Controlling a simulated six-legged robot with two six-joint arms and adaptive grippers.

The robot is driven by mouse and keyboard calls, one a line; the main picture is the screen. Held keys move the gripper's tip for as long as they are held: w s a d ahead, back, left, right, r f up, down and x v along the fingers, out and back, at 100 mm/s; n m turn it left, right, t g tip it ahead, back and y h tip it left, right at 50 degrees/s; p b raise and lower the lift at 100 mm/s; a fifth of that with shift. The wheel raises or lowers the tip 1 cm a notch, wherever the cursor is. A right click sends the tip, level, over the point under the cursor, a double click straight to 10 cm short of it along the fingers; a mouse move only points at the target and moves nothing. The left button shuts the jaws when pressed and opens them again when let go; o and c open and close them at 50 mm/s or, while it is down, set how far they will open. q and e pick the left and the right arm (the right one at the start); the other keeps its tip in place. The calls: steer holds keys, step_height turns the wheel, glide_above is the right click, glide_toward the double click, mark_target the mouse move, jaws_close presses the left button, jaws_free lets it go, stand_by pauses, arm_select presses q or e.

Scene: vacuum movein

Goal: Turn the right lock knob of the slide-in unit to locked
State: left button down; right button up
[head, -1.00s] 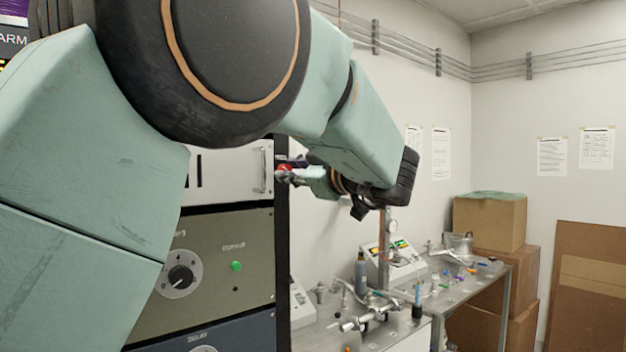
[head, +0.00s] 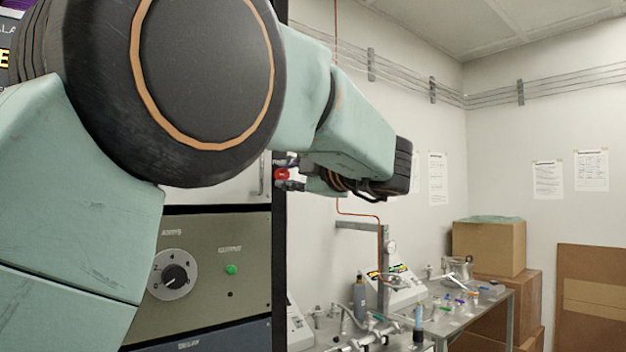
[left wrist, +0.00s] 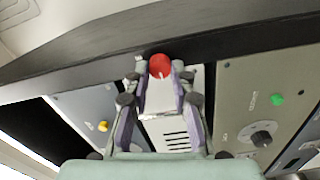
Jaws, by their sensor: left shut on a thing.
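The right lock knob (head: 281,174) is small and red. It sits on the dark right-hand post of the rack, at the right edge of the white slide-in unit (head: 222,192). In the left wrist view the red knob (left wrist: 160,66) is between my fingertips. My left gripper (left wrist: 160,74) is shut on it. In the head view my left gripper (head: 290,178) reaches the knob from the right. My left arm hides most of the slide-in unit. The knob's lock marks cannot be read. My right gripper is not in view.
A green-grey panel (head: 250,290) with a dial and green button is below the slide-in unit. A metal bench (head: 500,300) with pipe fittings and instruments stands to the right. Cardboard boxes (head: 489,248) are stacked behind it.

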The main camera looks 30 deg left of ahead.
arm_select(q)
steer(key=shift+r, duration=0.3)
